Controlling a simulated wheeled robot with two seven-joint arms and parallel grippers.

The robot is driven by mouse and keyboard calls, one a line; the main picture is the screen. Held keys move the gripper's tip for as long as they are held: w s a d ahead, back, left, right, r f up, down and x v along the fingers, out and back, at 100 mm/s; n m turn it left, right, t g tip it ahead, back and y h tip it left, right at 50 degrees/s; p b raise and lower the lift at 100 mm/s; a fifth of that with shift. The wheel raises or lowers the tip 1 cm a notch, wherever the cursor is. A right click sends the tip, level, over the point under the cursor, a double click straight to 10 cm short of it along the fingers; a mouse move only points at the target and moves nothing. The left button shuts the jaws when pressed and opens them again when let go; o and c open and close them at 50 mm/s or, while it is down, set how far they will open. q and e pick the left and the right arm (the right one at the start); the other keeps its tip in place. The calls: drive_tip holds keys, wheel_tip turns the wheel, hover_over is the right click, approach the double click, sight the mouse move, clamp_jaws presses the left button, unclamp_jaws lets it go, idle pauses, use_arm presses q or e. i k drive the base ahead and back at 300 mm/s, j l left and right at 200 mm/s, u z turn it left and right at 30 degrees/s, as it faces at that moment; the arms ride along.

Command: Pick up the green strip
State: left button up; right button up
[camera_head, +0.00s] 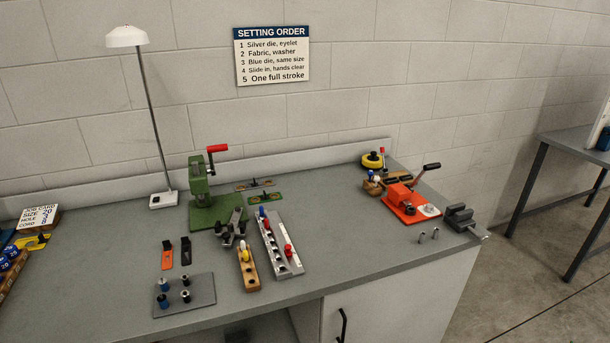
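A flat green strip (272,196) lies on the workbench, just right of the green press and behind the long grey rack. A small dark piece shows on it. A darker strip (246,187) lies just behind it, also with a small dark piece on it. Neither of my grippers is in the head view, and no arm shows near the strip.
The green press (197,187) with a red handle stands left of the strip. A dark metal tool (232,229) and a grey rack (284,262) stand in front. Orange (167,259) and black (186,254) strips lie front left.

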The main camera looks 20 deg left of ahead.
sight(266, 197)
drive_tip(key=i+j+u, duration=0.45)
drive_tip(key=i, duration=0.4)
drive_tip(key=i+j+u, duration=0.25)
drive_tip(key=i, duration=0.2)
drive_tip(key=l, duration=0.1)
